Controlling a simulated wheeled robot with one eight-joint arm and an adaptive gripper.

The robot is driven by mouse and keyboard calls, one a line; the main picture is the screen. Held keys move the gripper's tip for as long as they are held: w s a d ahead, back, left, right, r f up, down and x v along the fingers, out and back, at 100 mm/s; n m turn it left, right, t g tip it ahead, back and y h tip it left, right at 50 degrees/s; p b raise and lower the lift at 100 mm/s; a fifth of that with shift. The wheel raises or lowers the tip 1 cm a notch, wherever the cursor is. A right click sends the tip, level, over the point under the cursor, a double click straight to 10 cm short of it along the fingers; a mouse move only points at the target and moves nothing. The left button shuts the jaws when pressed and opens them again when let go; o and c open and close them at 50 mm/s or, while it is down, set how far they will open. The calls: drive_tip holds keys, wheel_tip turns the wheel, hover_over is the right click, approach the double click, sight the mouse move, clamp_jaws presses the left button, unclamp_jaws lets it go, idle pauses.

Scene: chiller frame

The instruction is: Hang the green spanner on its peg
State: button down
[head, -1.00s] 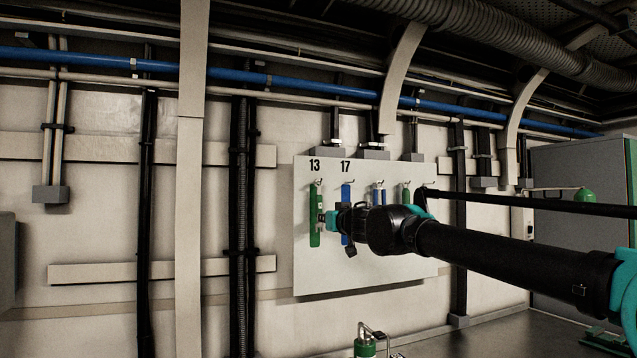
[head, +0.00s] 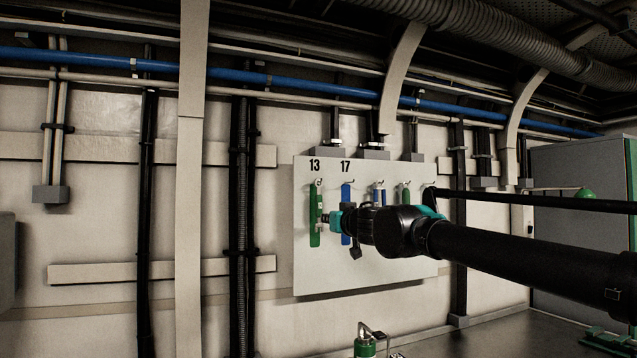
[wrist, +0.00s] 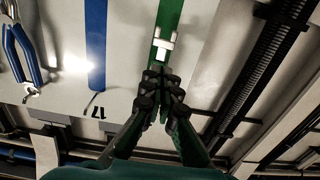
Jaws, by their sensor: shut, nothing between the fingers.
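The green spanner (head: 315,228) hangs upright on the white board under the number 13, its top end at the peg (head: 318,182). In the wrist view, which looks upside down, the spanner (wrist: 171,18) runs up from beyond my fingertips. A pale bracket-like piece (wrist: 163,46) shows on it; I cannot tell whether it is the peg or part of the spanner. My gripper (head: 325,218) is in front of the spanner at mid-length. In the wrist view my gripper (wrist: 163,75) is shut and empty. Whether the fingertips touch the spanner is unclear.
A blue spanner (head: 346,196) hangs under 17, just right of the green one. Pliers with blue handles (head: 379,193) and another green-handled tool (head: 406,192) hang further right, partly behind my arm. The board (head: 330,278) is clear below. A black vertical conduit (head: 243,190) stands to the left.

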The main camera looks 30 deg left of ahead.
drive_tip(key=shift+v, duration=2.9)
